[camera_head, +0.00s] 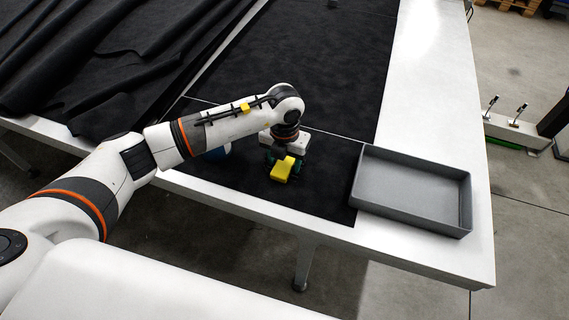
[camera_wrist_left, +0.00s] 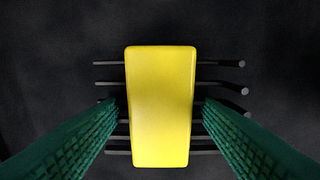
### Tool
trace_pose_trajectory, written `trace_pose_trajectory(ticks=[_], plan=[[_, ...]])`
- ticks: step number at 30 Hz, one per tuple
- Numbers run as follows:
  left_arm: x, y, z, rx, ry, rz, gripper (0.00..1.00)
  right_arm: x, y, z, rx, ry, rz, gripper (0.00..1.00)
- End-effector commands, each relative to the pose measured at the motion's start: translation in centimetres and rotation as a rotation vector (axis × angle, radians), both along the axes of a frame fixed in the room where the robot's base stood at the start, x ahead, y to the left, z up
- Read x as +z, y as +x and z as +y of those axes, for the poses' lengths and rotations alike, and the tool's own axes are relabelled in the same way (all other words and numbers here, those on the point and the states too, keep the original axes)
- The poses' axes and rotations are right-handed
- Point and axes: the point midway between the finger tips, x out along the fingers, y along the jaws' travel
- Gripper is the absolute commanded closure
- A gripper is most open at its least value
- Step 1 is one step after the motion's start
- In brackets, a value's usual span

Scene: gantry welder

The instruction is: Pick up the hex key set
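The hex key set (camera_head: 282,171) has a yellow body with several dark keys sticking out on both sides. It lies on the black cloth near the table's front edge. In the left wrist view the yellow body (camera_wrist_left: 160,105) fills the middle. My left gripper (camera_head: 287,160) is directly over it, pointing down. Its green fingers (camera_wrist_left: 160,105) stand on either side of the yellow body, with a narrow gap showing on each side. They are open and overlap some of the keys in view. My right gripper is not in view.
A grey open tray (camera_head: 365,196), empty, stands to the right on the white table (camera_head: 432,80). Crumpled black cloth (camera_head: 100,60) lies at the upper left. Flat black cloth (camera_head: 315,60) beyond the gripper is clear.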

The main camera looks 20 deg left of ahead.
Motion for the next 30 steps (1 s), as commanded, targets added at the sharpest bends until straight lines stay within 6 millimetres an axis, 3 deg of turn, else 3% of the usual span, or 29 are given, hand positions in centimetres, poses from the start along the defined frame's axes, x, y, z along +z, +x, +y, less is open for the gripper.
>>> trace_pose_trajectory(ticks=[1, 9, 18, 30], plan=[[0.0, 0.0, 0.0, 0.000, 0.000, 0.000, 0.51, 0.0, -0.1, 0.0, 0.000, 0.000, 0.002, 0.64], [0.1, 0.0, 0.0, 0.000, -0.001, -0.002, 0.91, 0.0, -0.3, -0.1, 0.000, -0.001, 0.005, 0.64], [0.9, 0.2, 0.0, 0.000, -0.001, -0.005, 0.91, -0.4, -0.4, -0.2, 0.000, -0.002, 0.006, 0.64], [8.2, 0.1, 0.0, 0.000, -0.001, -0.006, 0.91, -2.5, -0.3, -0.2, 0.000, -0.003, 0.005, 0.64]])
